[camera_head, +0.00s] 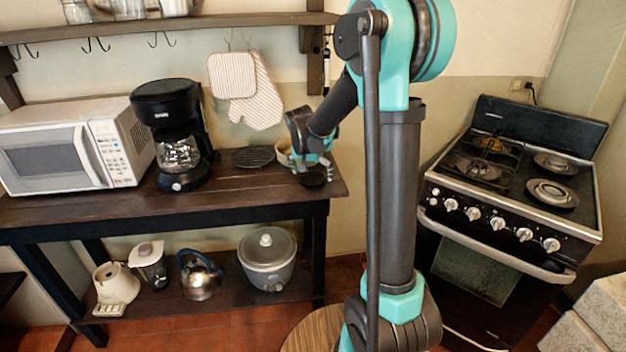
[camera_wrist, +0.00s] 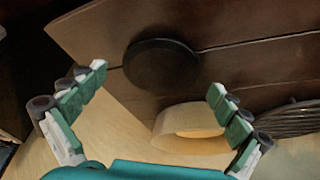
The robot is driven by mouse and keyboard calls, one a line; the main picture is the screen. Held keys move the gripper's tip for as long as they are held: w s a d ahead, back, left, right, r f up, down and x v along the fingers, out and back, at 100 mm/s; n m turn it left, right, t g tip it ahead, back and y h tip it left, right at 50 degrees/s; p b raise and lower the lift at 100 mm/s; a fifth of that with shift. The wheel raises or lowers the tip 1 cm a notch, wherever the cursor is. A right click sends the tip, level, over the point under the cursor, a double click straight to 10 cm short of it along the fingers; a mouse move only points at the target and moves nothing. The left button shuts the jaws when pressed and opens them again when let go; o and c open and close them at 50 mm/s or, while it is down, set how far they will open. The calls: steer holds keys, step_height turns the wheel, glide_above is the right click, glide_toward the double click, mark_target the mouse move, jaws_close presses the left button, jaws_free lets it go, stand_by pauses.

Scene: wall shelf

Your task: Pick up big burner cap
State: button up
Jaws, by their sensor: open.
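The big burner cap looks to be the flat black disc (camera_wrist: 162,64) lying on the dark wooden table, near its right end. In the head view the disc (camera_head: 313,179) shows just below my gripper (camera_head: 312,166). In the wrist view my gripper (camera_wrist: 158,80) is open, with nothing between its fingers. The disc appears beyond the fingertips, between their two sides. I see no contact, but I cannot tell the exact height of the fingers above it.
A cream ring-shaped or bowl-like object (camera_wrist: 190,120) sits close to the disc. A black ribbed round piece (camera_head: 254,156) lies farther left on the table. A coffee maker (camera_head: 176,135) and a microwave (camera_head: 80,145) stand left. Oven mitts (camera_head: 250,90) hang behind. A stove (camera_head: 510,180) stands right.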

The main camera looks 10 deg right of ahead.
steer(key=c, duration=1.3)
